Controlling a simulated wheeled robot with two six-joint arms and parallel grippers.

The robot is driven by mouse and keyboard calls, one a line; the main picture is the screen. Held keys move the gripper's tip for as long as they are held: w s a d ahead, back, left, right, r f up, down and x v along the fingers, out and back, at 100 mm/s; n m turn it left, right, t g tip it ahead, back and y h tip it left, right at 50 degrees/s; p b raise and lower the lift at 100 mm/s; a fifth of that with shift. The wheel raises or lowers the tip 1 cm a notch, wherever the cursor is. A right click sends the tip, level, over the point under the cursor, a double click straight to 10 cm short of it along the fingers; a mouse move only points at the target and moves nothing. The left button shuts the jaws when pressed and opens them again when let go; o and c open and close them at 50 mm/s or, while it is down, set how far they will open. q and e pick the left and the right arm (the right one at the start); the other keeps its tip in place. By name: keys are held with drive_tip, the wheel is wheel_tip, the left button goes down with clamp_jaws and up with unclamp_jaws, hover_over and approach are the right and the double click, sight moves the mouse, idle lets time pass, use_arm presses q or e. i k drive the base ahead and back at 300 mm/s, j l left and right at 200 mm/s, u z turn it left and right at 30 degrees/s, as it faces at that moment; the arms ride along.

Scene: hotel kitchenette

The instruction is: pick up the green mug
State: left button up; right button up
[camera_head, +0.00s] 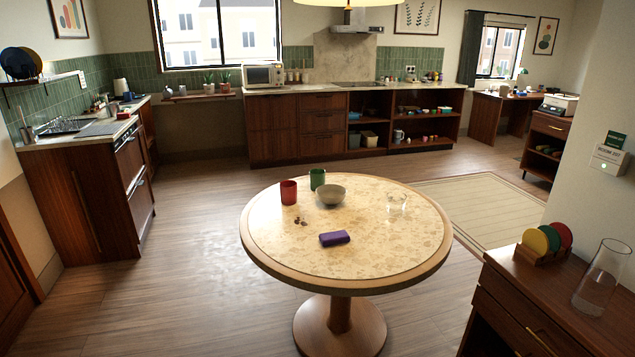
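A green mug (317,179) stands upright on the round table (380,258), toward its far side. It is behind and to the right of a red cup (288,192). A grey bowl (331,195) stands just in front of it and to its right, and may hide part of its base. No handle can be made out on the green mug. Neither of my grippers shows in the head view.
A purple block-like item (334,238), a clear glass (397,202) and small dark bits (300,221) are on the table. A dark wood cabinet (540,310) with a glass carafe (601,278) stands at the right. Open floor (190,270) lies left of the table.

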sight(316, 176)
drive_tip(key=i+j+z, duration=0.15)
drive_tip(key=z, duration=0.7)
drive_tip(key=i+j+z, duration=0.2)
drive_tip(key=j, duration=0.2)
drive_tip(key=i+j+z, duration=0.15)
drive_tip(key=j, duration=0.25)
drive_tip(key=i+j+z, duration=0.2)
drive_tip(key=j, duration=0.25)
drive_tip(key=j+z, duration=0.2)
drive_tip(key=j, duration=0.25)
drive_tip(key=j+z, duration=0.15)
drive_tip(key=j, duration=0.3)
drive_tip(key=i, duration=0.05)
